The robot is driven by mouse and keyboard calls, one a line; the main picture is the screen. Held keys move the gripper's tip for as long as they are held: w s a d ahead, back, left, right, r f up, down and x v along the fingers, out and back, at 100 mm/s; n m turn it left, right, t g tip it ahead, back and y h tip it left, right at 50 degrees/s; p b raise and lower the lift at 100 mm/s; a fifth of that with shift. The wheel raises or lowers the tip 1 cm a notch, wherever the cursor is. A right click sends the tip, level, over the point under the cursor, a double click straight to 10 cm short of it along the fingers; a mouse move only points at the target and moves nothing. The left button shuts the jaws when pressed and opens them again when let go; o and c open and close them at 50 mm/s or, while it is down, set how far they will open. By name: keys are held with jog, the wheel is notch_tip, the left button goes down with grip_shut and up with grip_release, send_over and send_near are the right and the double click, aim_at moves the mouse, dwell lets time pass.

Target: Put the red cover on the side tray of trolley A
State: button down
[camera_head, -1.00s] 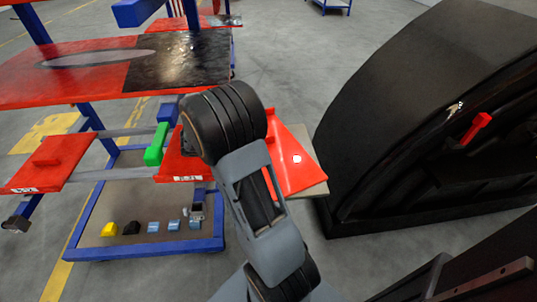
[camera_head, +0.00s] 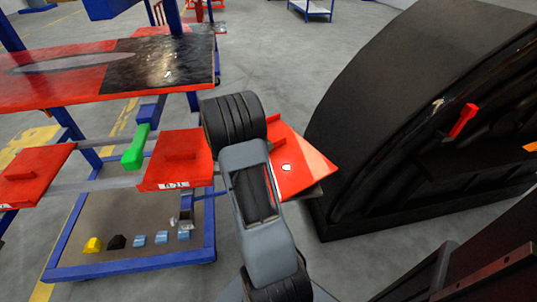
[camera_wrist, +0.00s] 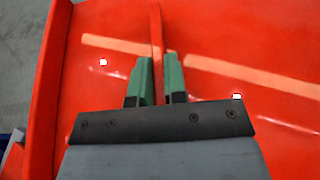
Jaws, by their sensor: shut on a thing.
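The red cover (camera_head: 300,168) shows to the right of my arm in the head view, a flat red sheet with a small white spot. It fills most of the wrist view (camera_wrist: 230,40). My gripper (camera_wrist: 158,75) has green fingers shut on the cover's thin upright red rib. The blue-framed trolley (camera_head: 140,262) stands at left; no letter A is readable.
A large black curved shell (camera_head: 400,110) stands close at right. Grey floor lies between.

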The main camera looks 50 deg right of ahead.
jog(key=shift+d+f, duration=0.25)
jog(key=shift+d+f+b, duration=0.15)
jog(key=shift+f+b, duration=0.25)
jog(key=shift+f, duration=0.45)
jog(key=shift+d+f+b, duration=0.1)
jog(key=shift+f+b, duration=0.3)
jog(key=shift+f, duration=0.45)
jog(key=shift+f, duration=0.1)
jog(key=c, duration=1.6)
grip_release()
jog(key=shift+s+f, duration=0.1)
jog(key=shift+f, duration=0.05)
jog(key=o, duration=0.4)
jog(key=shift+o, duration=0.2)
